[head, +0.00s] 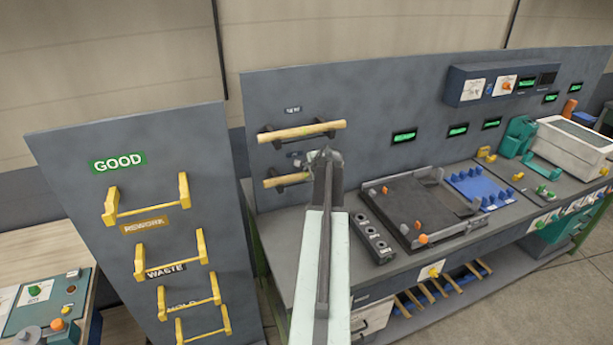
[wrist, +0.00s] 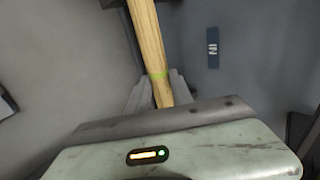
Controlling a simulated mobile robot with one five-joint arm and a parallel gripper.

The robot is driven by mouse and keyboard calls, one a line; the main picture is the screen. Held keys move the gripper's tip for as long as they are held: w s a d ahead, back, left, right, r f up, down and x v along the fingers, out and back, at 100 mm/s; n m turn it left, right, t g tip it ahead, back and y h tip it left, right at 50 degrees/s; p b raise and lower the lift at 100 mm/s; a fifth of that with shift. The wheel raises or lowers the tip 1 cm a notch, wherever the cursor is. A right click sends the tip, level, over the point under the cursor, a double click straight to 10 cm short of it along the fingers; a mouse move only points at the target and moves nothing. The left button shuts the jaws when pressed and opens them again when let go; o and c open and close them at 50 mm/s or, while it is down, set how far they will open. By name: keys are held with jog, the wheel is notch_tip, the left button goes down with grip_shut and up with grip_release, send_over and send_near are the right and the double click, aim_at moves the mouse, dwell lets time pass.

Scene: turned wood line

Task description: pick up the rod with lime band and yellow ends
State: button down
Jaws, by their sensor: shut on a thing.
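In the wrist view, a pale wooden rod (wrist: 148,40) with a lime band (wrist: 157,75) runs between the two grey fingers of my gripper (wrist: 159,92). The fingers are shut on it close to the band. The rod leaves the top of that view and passes behind the gripper body below, so its ends are hidden. In the head view, my gripper (head: 325,158) is at the grey panel, in front of the lower wooden rod (head: 284,179) and below the upper wooden rod (head: 302,131). The gripper hides part of the lower rod.
Dark brackets (head: 331,129) on the panel bear the upper rod. A panel on the left carries empty yellow racks (head: 146,213) under a GOOD sign (head: 118,162). A workbench with a black fixture (head: 405,205) and a blue pegged plate (head: 478,187) stands to the right.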

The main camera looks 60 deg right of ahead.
jog(key=shift+r, duration=0.15)
jog(key=s+r+p, duration=0.2)
jog(key=s+p, duration=0.1)
jog(key=s, duration=0.5)
jog(key=s+r+p, duration=0.2)
jog(key=s+r, duration=0.1)
jog(key=s, duration=0.5)
notch_tip(320, 180, down, 13)
jog(key=b, duration=1.3)
jog(key=shift+f, duration=0.1)
